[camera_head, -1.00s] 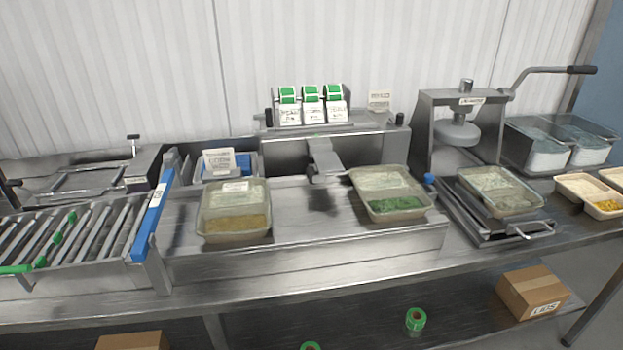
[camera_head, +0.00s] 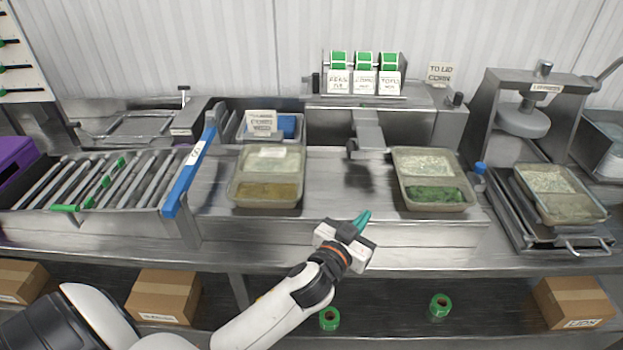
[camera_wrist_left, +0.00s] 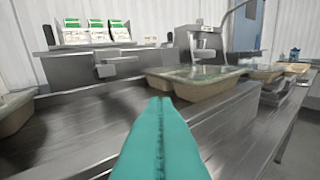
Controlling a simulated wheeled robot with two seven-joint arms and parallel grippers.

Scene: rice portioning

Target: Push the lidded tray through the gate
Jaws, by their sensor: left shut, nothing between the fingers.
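A tray with brown-yellow food, a clear cover and a white label (camera_head: 268,190) sits on the steel counter, right of the blue gate bar (camera_head: 190,172). My right gripper is out of view.
The counter between the first two trays is clear.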

